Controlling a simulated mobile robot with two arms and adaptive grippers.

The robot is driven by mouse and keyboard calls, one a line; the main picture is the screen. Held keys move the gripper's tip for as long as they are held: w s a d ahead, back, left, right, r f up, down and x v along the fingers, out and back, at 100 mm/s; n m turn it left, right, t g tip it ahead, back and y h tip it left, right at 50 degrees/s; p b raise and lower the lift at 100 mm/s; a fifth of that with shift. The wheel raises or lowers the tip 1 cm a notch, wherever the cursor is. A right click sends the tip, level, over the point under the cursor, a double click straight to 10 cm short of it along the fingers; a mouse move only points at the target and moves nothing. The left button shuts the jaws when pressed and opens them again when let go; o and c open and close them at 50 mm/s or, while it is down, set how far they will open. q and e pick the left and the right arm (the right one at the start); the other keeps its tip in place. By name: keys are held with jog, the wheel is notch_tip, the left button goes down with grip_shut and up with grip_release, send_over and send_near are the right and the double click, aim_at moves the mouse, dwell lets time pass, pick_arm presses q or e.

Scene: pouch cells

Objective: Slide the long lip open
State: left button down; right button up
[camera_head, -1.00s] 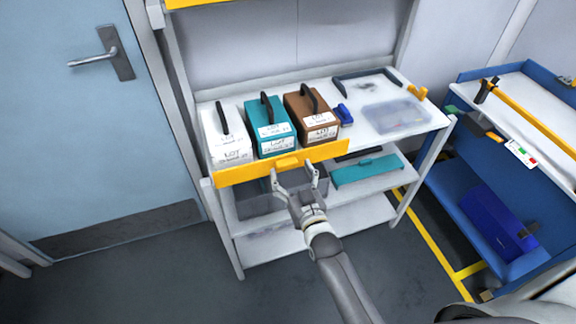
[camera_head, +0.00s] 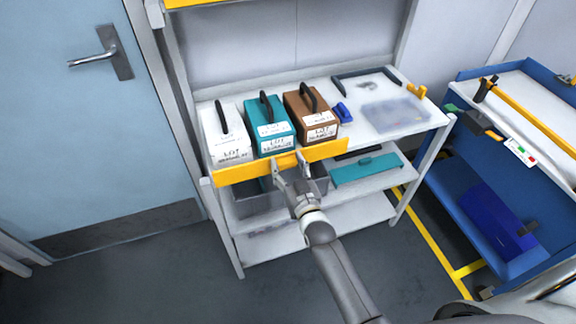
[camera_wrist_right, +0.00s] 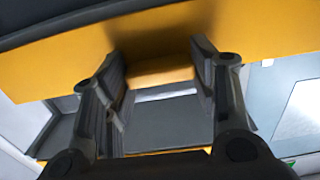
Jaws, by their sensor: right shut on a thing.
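The long yellow lip (camera_head: 235,172) runs along the front edge of the shelf's top board, in front of the lot boxes. It has a small yellow grip tab near its middle. My right gripper (camera_head: 287,167) is at this tab, its two fingers on either side of it. In the right wrist view the yellow lip (camera_wrist_right: 250,32) spans the top, and the tab (camera_wrist_right: 160,72) sits between my right gripper's fingers (camera_wrist_right: 160,80). The gripper is shut on the tab. My left gripper is not in view.
White (camera_head: 225,135), teal (camera_head: 268,125) and brown (camera_head: 310,115) lot boxes stand behind the lip. A clear tray (camera_head: 395,115) and a blue item (camera_head: 343,112) lie to their right. A lower shelf holds a teal case (camera_head: 366,168). A blue cart (camera_head: 490,200) stands at right.

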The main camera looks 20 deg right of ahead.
jog(key=shift+c, duration=1.3)
notch_tip(320, 180, down, 6)
jog(key=b, duration=0.4)
jog(key=shift+f, duration=0.25)
jog(key=o, duration=1.5)
jog(key=shift+c, duration=0.2)
jog(key=s, duration=1.2)
jog(key=shift+d, duration=0.2)
